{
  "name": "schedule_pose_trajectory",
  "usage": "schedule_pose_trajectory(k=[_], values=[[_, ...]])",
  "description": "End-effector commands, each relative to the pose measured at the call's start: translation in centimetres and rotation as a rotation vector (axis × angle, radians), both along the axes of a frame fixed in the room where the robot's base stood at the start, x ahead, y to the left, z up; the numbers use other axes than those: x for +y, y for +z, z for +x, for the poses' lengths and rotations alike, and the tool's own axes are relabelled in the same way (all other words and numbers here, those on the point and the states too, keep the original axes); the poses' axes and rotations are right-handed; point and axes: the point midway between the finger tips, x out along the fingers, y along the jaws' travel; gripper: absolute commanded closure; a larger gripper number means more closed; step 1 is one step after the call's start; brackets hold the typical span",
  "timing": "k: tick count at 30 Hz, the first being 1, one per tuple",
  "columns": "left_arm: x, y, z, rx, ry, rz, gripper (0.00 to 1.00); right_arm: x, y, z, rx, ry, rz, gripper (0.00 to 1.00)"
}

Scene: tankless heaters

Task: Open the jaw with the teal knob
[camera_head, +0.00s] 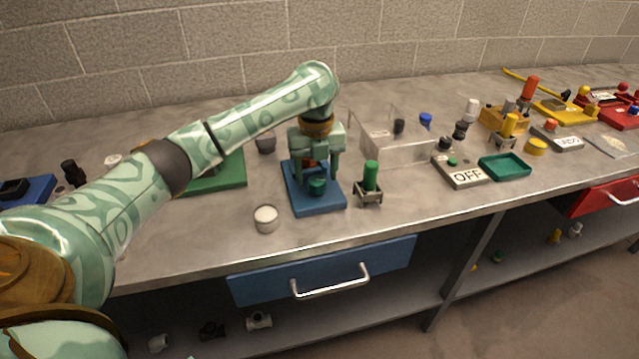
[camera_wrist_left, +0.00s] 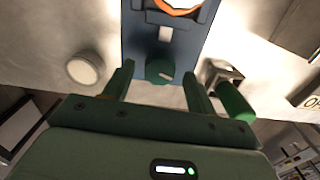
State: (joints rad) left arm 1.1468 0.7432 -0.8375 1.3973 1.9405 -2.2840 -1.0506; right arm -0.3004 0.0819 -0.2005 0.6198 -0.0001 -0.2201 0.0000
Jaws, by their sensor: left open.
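The teal knob (camera_head: 317,187) sits at the front of a device on a blue base plate (camera_head: 300,203) on the bench. My left gripper (camera_head: 318,176) reaches down over this device with its fingers spread. In the left wrist view the teal knob (camera_wrist_left: 160,70) lies between the two open fingertips (camera_wrist_left: 158,80), with gaps at both sides. An orange ring-shaped part (camera_wrist_left: 180,6) shows at the top of that view on the blue plate. The jaw itself is mostly hidden behind my gripper in the head view. My right gripper is not in view.
A green-handled piece in a metal stand (camera_head: 370,182) is close right of the blue plate. A round white-topped piece (camera_head: 266,219) is close left. A clear box (camera_head: 395,150) and an OFF panel (camera_head: 460,170) stand farther right. A blue drawer (camera_head: 325,270) is below the bench edge.

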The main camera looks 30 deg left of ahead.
Motion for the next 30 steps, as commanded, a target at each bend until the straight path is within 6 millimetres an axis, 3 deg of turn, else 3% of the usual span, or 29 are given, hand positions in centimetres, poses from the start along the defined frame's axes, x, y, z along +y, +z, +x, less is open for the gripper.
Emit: schedule_pose_trajectory(k=[3,13,14,18,25,30], values=[[0.0,-1.3,0.0,-0.001,0.000,-0.001,0.43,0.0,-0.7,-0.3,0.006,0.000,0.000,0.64],[0.0,-1.4,0.0,-0.003,0.000,0.000,0.43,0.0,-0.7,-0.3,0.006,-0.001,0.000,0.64],[0.0,-1.4,0.0,-0.003,0.000,0.000,0.49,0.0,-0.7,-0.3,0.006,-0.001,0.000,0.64],[0.0,-1.4,0.0,-0.002,0.000,-0.001,0.88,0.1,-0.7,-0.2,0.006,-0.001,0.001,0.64],[0.0,-1.3,0.0,-0.001,0.007,0.000,0.88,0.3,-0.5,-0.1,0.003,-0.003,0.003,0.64],[0.0,-0.8,-0.1,-0.002,0.050,0.001,0.88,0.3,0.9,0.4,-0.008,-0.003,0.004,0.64]])
